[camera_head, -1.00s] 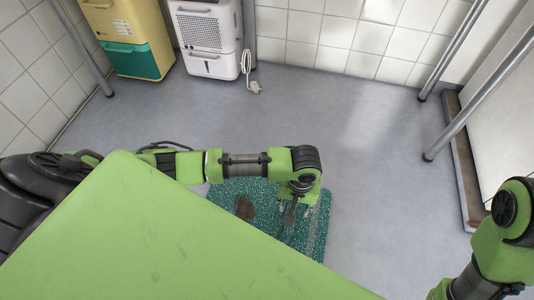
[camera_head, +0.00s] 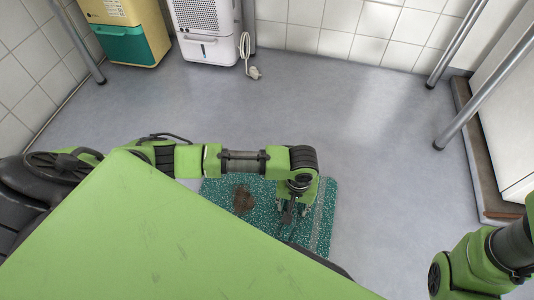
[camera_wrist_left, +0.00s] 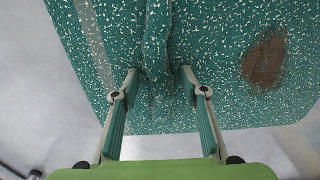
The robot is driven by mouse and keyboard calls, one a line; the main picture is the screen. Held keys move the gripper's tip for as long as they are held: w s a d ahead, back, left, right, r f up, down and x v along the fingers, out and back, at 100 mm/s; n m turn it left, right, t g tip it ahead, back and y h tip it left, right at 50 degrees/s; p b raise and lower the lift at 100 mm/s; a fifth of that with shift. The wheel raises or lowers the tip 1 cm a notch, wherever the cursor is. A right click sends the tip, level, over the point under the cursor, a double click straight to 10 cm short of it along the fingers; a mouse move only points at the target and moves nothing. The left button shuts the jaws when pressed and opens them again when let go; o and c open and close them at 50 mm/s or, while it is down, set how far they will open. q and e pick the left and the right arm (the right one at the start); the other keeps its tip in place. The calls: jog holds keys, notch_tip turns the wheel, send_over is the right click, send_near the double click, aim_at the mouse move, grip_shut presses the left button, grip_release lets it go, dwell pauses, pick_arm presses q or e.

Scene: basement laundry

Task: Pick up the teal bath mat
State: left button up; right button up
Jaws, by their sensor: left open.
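The teal bath mat (camera_head: 323,215) with white flecks lies on the floor, partly hidden by my green body. It has a brown stain (camera_head: 243,199) and a pale grey stripe. In the left wrist view the mat (camera_wrist_left: 215,30) shows a raised fold or ridge (camera_wrist_left: 157,40) running between my fingers. My left gripper (camera_head: 293,211) is over the mat, to the right of the stain. In the left wrist view my left gripper (camera_wrist_left: 160,75) is open, its two fingers on either side of the ridge. My right arm shows at lower right, but its fingers are out of frame.
A white dehumidifier (camera_head: 207,35) with a cord and plug (camera_head: 251,70) stands at the back wall. A beige and teal bin (camera_head: 131,40) stands beside it. Metal legs (camera_head: 478,95) and a low brown-edged ledge (camera_head: 480,150) are at right. The middle floor is clear.

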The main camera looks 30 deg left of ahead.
pick_arm(q)
grip_shut()
dwell(0.4)
